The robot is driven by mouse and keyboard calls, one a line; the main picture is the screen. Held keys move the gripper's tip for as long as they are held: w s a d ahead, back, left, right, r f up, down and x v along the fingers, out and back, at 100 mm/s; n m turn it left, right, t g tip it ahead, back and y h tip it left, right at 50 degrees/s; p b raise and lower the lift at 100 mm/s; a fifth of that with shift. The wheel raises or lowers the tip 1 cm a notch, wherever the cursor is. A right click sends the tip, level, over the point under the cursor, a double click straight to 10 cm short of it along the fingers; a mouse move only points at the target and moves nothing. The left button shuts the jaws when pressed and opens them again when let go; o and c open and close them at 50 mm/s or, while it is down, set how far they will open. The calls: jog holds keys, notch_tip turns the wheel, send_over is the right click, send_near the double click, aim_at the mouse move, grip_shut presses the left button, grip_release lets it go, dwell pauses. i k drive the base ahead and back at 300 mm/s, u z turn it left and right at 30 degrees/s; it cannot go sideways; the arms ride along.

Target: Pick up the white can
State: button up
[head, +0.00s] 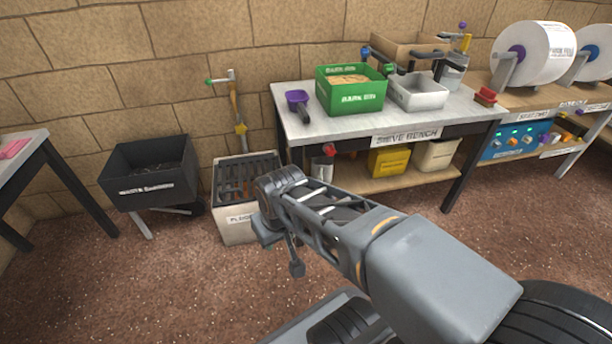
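No white can stands out clearly. A small pale object with a red part (323,168) is on the lower shelf of the sieve bench, partly hidden behind my arm; I cannot tell if it is a can. My gripper (284,252) hangs low over the floor, in front of the bench and at the right side of the cream slatted bin. It is small and seen from behind, so its opening is unclear. No held object shows.
The sieve bench (340,125) carries a green bark bin (352,98), a white tray (418,92) and a purple scoop (297,102). Yellow (388,162) and cream (437,155) bins sit below. A black bin (150,180) and cream slatted bin (238,229) stand left.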

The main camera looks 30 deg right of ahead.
aim_at(323, 167)
jog(key=u, duration=0.2)
jog(key=i, duration=1.2)
jog(key=z, duration=0.75)
